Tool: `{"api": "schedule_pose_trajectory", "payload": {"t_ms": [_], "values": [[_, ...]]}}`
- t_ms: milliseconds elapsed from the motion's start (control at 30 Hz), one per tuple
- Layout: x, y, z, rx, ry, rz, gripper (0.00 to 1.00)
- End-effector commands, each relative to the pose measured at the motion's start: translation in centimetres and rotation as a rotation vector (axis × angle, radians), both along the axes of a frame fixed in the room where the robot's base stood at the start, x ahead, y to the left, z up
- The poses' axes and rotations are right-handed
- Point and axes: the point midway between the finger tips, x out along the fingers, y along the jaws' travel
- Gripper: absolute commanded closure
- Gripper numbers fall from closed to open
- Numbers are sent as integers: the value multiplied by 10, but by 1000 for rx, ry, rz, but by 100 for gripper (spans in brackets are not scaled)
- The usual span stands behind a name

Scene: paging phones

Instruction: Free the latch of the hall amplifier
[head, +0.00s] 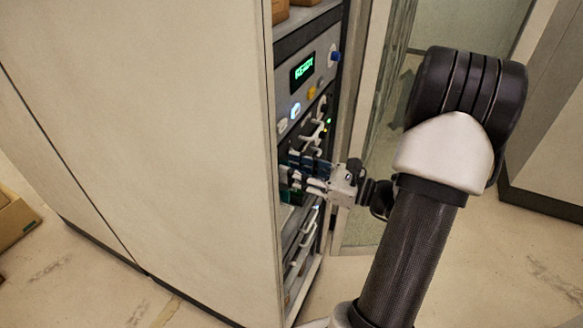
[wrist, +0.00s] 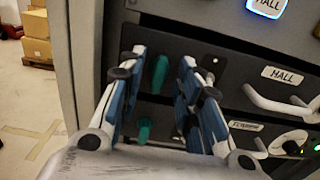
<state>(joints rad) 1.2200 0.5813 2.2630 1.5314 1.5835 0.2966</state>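The hall amplifier (wrist: 232,72) is a dark panel with a white HALL label (wrist: 283,75) and a pale handle (wrist: 270,103) at its right. A teal latch (wrist: 160,74) stands upright at its left part. My gripper (wrist: 162,57) is open, its blue-padded fingers to either side of this latch in the wrist view. Gaps show on both sides; I cannot tell how deep the latch sits between the fingers. A second teal latch (wrist: 143,130) is on the panel below. In the head view my gripper (head: 289,172) is at the rack front, and the cabinet side hides part of it.
The rack has a lit READY display (head: 302,70) on top and several pale handles below. A lit HALL button (wrist: 268,5) is above the amplifier. The large cabinet side (head: 175,130) borders the rack on the left. Cardboard boxes (wrist: 38,48) stand on the floor farther left.

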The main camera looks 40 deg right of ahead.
Motion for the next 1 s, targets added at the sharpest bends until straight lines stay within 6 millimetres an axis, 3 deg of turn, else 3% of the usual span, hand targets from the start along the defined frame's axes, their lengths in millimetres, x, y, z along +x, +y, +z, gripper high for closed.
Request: {"api": "schedule_pose_trajectory", "payload": {"t_ms": [433,900,1000], "values": [[10,5,0,1,1,0,69],[10,4,0,1,1,0,100],[10,4,0,1,1,0,100]]}}
